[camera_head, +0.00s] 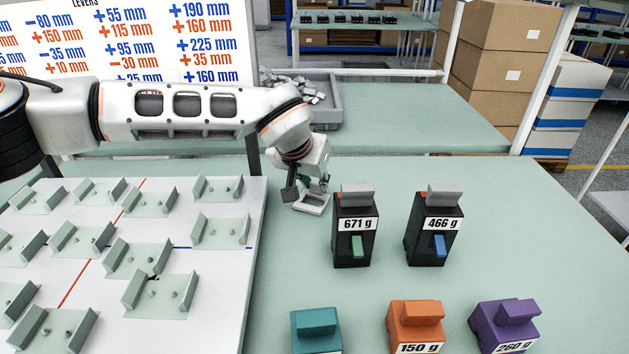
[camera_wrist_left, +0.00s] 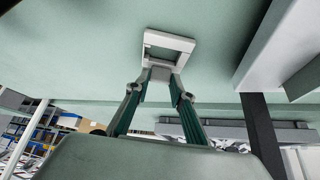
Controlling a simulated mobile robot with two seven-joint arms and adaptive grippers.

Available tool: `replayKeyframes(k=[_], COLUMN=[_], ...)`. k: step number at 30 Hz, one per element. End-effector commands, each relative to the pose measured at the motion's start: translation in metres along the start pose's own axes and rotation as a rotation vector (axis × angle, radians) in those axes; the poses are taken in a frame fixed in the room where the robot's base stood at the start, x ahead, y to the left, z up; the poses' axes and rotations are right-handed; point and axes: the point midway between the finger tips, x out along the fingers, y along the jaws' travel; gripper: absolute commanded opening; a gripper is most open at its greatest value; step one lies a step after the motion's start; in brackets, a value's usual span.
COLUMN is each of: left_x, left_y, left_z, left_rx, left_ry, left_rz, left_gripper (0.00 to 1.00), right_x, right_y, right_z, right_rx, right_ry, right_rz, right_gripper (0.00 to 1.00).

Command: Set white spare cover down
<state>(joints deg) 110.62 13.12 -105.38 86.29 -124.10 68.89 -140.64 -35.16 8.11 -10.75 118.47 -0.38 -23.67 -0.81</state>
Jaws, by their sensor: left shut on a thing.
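The white spare cover (camera_head: 310,211) is a small, light square frame with an opening in its middle. It is at the far part of the green table, just right of the white lever board (camera_head: 255,215) and left of the black 671 g breaker (camera_head: 345,245). My left gripper (camera_head: 316,186) is shut on one edge of the cover. In the left wrist view, the two fingertips (camera_wrist_left: 160,82) pinch the cover's near edge, and the cover (camera_wrist_left: 170,37) extends beyond them over green surface. I cannot tell whether it touches the table. My right gripper is not in view.
A black 466 g breaker (camera_head: 430,245) stands to the right. Teal (camera_head: 316,340), orange (camera_head: 415,318) and purple (camera_head: 500,320) weights sit at the front. A grey bin (camera_head: 333,110) is behind. Clear table (camera_head: 540,240) lies right of the breakers.

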Motion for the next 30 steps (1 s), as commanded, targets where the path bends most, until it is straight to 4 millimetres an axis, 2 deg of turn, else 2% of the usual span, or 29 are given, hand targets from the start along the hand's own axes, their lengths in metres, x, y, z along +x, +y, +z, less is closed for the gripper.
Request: replayKeyframes(k=[1,2,3,16,20,25,30], left_x=[0.002,0.001,0.001,-0.004,-0.024,-0.060,-0.092], left_y=[0.000,0.000,0.000,0.000,0.000,0.000,0.000], left_z=[0.001,0.001,0.001,-0.001,-0.003,-0.004,-0.003], left_rx=[0.000,0.000,0.000,0.000,0.001,0.002,0.002], left_ry=[-0.001,0.000,0.000,0.000,0.004,0.006,0.005], left_rz=[0.000,0.000,0.000,0.000,-0.001,-0.002,-0.001], left_gripper=[0.02,0.31,0.40,0.40,0.40,0.40,0.40], right_x=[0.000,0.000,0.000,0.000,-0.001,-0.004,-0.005], right_y=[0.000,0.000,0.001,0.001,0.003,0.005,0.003], right_z=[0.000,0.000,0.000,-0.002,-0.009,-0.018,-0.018], right_rx=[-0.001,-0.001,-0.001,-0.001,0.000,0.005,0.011], right_ry=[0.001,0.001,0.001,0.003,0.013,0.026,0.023], right_rz=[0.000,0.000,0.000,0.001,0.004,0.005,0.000], right_gripper=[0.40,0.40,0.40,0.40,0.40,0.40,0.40])
